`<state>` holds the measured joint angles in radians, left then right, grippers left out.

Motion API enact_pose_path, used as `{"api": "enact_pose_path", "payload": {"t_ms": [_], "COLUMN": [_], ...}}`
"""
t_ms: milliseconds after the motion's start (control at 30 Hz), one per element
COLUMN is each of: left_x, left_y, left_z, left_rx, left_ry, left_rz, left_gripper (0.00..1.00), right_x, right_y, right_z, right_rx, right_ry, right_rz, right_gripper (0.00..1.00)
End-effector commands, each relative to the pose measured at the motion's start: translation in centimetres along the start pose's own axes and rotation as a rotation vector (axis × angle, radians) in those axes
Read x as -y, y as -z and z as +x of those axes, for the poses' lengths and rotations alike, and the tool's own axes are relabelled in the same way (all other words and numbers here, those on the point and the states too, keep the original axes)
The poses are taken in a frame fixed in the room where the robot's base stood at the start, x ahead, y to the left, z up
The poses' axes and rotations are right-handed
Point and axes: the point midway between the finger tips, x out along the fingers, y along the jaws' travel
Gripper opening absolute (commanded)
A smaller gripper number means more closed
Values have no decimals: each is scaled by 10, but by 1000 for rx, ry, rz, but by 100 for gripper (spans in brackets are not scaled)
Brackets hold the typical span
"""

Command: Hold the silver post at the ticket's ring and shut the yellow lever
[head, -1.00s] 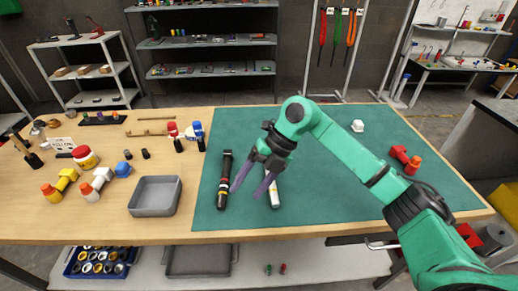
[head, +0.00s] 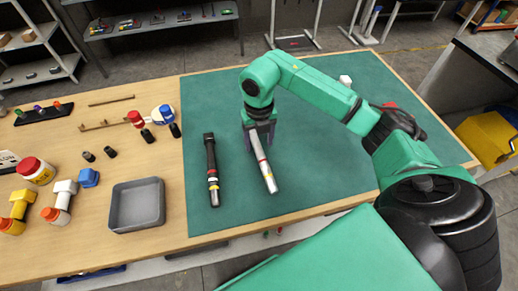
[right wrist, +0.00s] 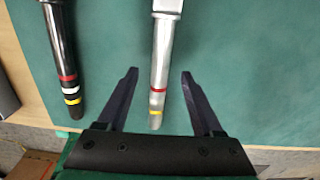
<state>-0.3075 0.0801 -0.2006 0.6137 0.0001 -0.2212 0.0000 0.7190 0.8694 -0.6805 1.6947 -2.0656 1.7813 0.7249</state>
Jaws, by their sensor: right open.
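The silver post (head: 264,165) lies on the green mat, its ringed end towards the front edge. In the right wrist view the silver post (right wrist: 161,60) shows a red and a yellow ring near that end. My right gripper (head: 261,145) is over the post, pointing down. In the wrist view the open fingers (right wrist: 160,72) are on either side of the post, with gaps on both sides; I cannot tell their height. A white card (head: 8,160), maybe the ticket, is cut by the left edge; its marks are unreadable. I cannot pick out a yellow lever. My left gripper is out of view.
A black post (head: 211,165) with red, white and yellow rings lies left of the silver one. A grey tray (head: 137,226) stands on the wood, near several coloured fittings. A small white block (head: 345,81) is at the mat's back. The mat's right front is clear.

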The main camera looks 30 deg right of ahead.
Motion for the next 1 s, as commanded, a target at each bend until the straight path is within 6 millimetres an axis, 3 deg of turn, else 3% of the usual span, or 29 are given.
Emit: {"api": "enact_pose_path", "payload": {"t_ms": [100, 200, 433, 600, 1000], "left_x": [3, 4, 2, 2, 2], "left_y": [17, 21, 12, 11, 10], "left_z": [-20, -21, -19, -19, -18], "left_rx": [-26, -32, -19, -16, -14], "left_ry": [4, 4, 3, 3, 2], "left_rz": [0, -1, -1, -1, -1], "left_gripper": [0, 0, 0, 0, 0], "right_x": [1, 1, 1, 1, 1], "right_y": [4, 2, 2, 2, 1], "right_z": [18, 36, 42, 41, 38], "right_rx": [-8, -4, 0, -1, 1], "right_ry": [1, 0, -1, -1, -2], "right_rz": [0, 0, -2, -1, -1], "right_gripper": [68, 68, 68, 3, 0]}}
